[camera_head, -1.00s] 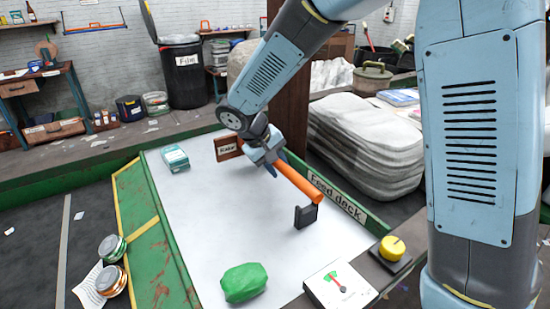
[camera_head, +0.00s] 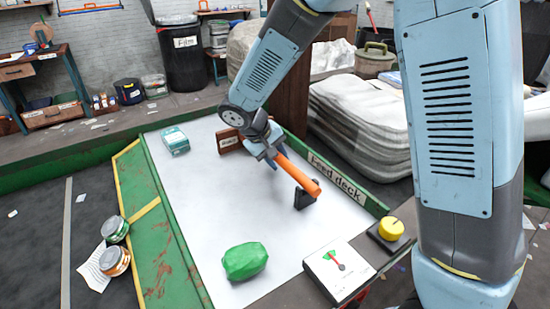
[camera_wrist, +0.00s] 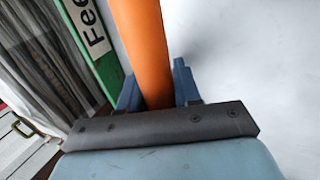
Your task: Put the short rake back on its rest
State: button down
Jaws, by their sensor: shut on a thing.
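The short rake shows as an orange handle (camera_head: 296,173) running toward the lower right from my gripper (camera_head: 271,158). My gripper is shut on it. In the wrist view the orange handle (camera_wrist: 143,45) lies between the two blue fingers of my gripper (camera_wrist: 158,88). The rake's head is not clearly visible. A black forked bracket (camera_head: 303,200), seemingly the rest, stands on the white deck under the handle's near end. The handle's end overlaps the bracket's top; I cannot tell whether they touch. A brown board with a label (camera_head: 228,140) stands behind my gripper.
A green lump (camera_head: 245,261) and a teal box (camera_head: 175,141) lie on the white feed deck (camera_head: 205,205). A yellow button (camera_head: 391,228) and a dial box (camera_head: 340,270) are at the near right. Stacked pale sacks (camera_head: 360,135) stand beyond the deck's right edge.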

jog(key=c, duration=0.7)
grip_release()
jog(key=v, duration=1.3)
jog(key=s+d+r+m+y, duration=0.15)
jog(key=d+r, duration=0.25)
jog(key=d, duration=0.5)
jog(key=s+d+r+m+y, duration=0.15)
jog(key=d+r, duration=0.25)
jog(key=d, duration=0.5)
jog(key=s+d+r+m+t+y, duration=0.1)
jog(key=s+d+m, duration=0.3)
jog(key=s+d, duration=0.9)
jog(key=shift+d+r+t, duration=0.3)
jog(key=shift+d+t, duration=0.5)
jog(key=shift+d, duration=0.05)
